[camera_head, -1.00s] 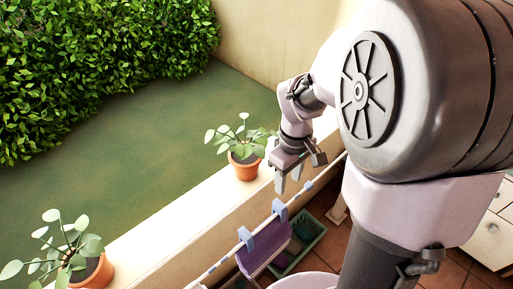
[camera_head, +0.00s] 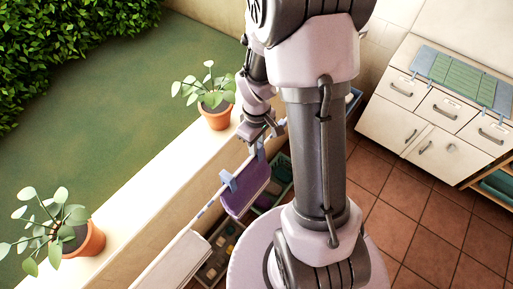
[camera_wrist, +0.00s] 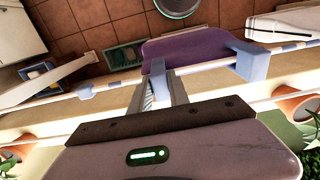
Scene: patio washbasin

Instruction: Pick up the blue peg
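A purple cloth (camera_head: 245,190) hangs over a striped rail, held by two light-blue pegs. The nearer blue peg (camera_head: 229,181) is clear of my gripper; it shows at right in the wrist view (camera_wrist: 253,64). The farther blue peg (camera_head: 261,150) is at my gripper (camera_head: 259,137). In the wrist view, this peg (camera_wrist: 158,68) lies between the tips of my gripper (camera_wrist: 160,84), partly hidden by the fingers. The fingers are apart, one on each side of it. I cannot tell whether they touch it.
The rail (camera_wrist: 112,84) runs along a pale wall ledge (camera_head: 150,195) bearing two potted plants (camera_head: 216,113) (camera_head: 80,236). Green crates (camera_head: 282,172) and a grey bin (camera_head: 215,258) stand below the rail. White cabinets (camera_head: 430,110) stand at right. The tiled floor between is clear.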

